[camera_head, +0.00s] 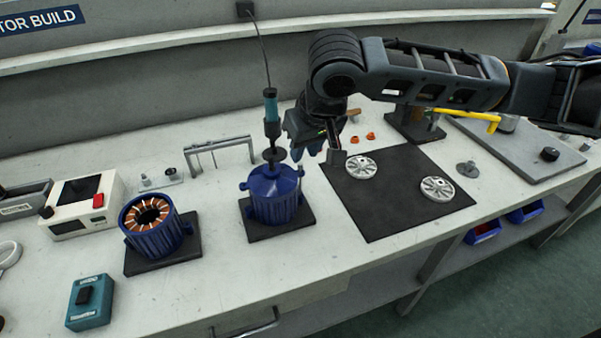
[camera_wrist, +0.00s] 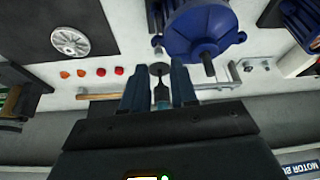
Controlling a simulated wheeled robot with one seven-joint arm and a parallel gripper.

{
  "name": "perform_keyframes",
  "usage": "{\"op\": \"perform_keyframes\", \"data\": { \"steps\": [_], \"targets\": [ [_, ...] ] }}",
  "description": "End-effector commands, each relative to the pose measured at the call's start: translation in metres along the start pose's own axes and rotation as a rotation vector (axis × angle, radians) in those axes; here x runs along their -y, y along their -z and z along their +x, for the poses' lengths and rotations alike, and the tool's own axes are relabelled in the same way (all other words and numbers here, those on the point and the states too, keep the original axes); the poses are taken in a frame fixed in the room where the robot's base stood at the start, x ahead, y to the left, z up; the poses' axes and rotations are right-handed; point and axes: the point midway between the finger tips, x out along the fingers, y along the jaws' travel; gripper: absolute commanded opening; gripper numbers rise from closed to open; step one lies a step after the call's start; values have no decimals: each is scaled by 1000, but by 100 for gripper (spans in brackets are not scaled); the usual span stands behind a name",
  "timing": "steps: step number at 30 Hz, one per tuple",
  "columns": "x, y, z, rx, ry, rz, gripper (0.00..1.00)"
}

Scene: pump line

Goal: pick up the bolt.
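My gripper (camera_head: 318,152) hangs over the bench between the blue motor and the black mat. In the wrist view its two fingers (camera_wrist: 159,88) are apart, and I see nothing held between them. A teal driver tool shows in the gap. Two small grey metal pieces lie on the bench left of the metal frame, the left one (camera_head: 145,181) and the right one (camera_head: 171,173). They also show right of the fingers in the wrist view, as one piece (camera_wrist: 248,67) and another (camera_wrist: 265,64). They look like small hardware; which is the bolt is too small to tell.
The teal driver (camera_head: 271,108) hangs on a cord above the blue motor (camera_head: 274,196). An open motor housing (camera_head: 151,226) stands left. The black mat (camera_head: 385,214) bears two silver discs. Red-orange caps (camera_head: 371,136) lie behind it. A metal frame (camera_head: 218,149) stands behind the motor.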

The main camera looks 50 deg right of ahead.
Motion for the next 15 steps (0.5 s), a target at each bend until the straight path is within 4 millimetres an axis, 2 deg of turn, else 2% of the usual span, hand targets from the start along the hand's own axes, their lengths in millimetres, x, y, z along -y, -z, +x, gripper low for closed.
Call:
{"op": "perform_keyframes", "data": {
  "steps": [7, 15],
  "targets": [
    [-2, -4, 34, 1, -2, 1, 28],
    [-2, -4, 44, 0, 0, 0, 28]
  ]
}}
